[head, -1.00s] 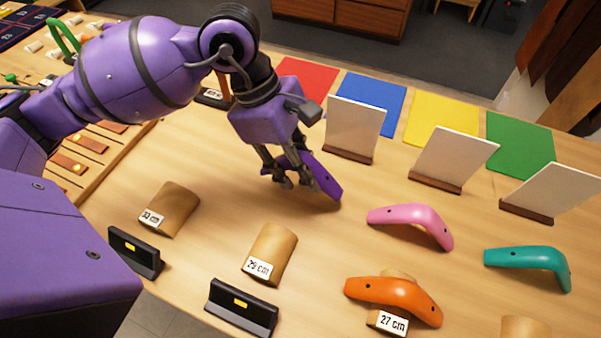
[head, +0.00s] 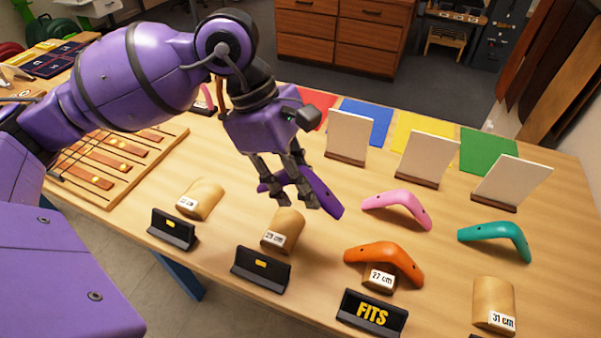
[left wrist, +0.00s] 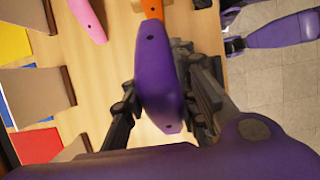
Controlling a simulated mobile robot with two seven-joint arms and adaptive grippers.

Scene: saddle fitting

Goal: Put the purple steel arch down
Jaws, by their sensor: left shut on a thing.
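My left gripper (head: 296,200) is shut on the purple steel arch (head: 325,199). Its fingers grip the arch around the middle, and one end sticks out to the right. In the left wrist view the purple arch (left wrist: 158,65) lies between the two fingers, with a dark hole near each end. In the head view it shows just behind the 29 cm wooden block (head: 284,228), left of the pink arch (head: 397,207). I cannot tell whether it touches the table (head: 345,222).
The orange arch (head: 385,260) sits on the 27 cm block (head: 379,283), behind a sign reading FITS (head: 371,314). A teal arch (head: 495,238) lies at right. White panels (head: 425,157) stand before coloured mats (head: 488,150). Another block (head: 200,198) is at left, a 31 cm block (head: 493,303) at right.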

